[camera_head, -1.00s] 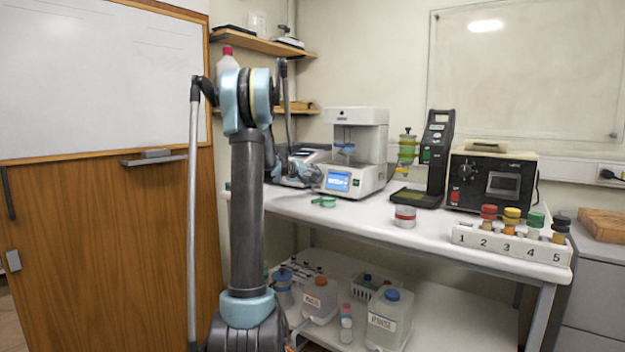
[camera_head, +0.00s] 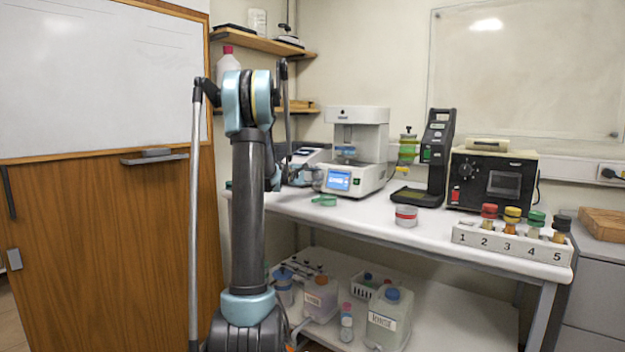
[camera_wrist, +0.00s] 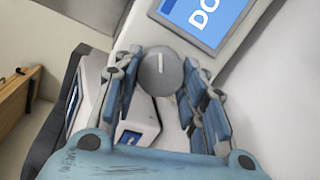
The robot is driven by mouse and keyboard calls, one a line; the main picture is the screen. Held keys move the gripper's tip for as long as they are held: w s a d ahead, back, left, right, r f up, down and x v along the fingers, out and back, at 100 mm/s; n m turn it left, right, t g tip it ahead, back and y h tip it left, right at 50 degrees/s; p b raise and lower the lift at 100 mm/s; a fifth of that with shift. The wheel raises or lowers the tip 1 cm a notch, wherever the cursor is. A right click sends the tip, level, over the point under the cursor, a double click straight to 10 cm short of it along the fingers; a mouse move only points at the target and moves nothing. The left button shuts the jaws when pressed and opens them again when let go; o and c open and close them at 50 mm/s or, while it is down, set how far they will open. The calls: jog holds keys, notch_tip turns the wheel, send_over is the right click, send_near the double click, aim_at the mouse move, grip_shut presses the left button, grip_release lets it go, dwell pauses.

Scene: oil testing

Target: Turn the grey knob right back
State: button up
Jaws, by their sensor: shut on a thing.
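The grey knob (camera_wrist: 160,74) is round with a white line, which stands nearly upright in the wrist view. It sits on the front of a white machine (camera_head: 373,121), beside the blue screen (camera_wrist: 205,16); this screen also shows in the head view (camera_head: 338,180). My gripper (camera_wrist: 162,76) is shut on the knob, with one finger on its left side and one on its right. In the head view my arm largely hides the gripper, and the knob cannot be made out there.
A second device (camera_head: 306,160) with a small screen stands to the left of the machine. A green object (camera_head: 324,200) and a red-and-white jar (camera_head: 406,216) are on the table (camera_head: 362,217). A numbered rack (camera_head: 512,242) with capped bottles stands at the right.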

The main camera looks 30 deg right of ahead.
jog(key=n, duration=0.4)
jog(key=n+t, duration=0.1)
jog(key=n, duration=0.2)
jog(key=shift+s+f, duration=0.1)
jog(key=shift+f, duration=0.15)
jog(key=n+t, duration=0.1)
jog(key=n, duration=0.5)
jog(key=shift+s+n, duration=0.1)
jog(key=shift+n, duration=0.2)
jog(key=o, duration=1.1)
jog(key=shift+c, duration=0.2)
jog(key=shift+s, duration=0.1)
jog(key=v, duration=1.2)
jog(key=shift+f, duration=0.1)
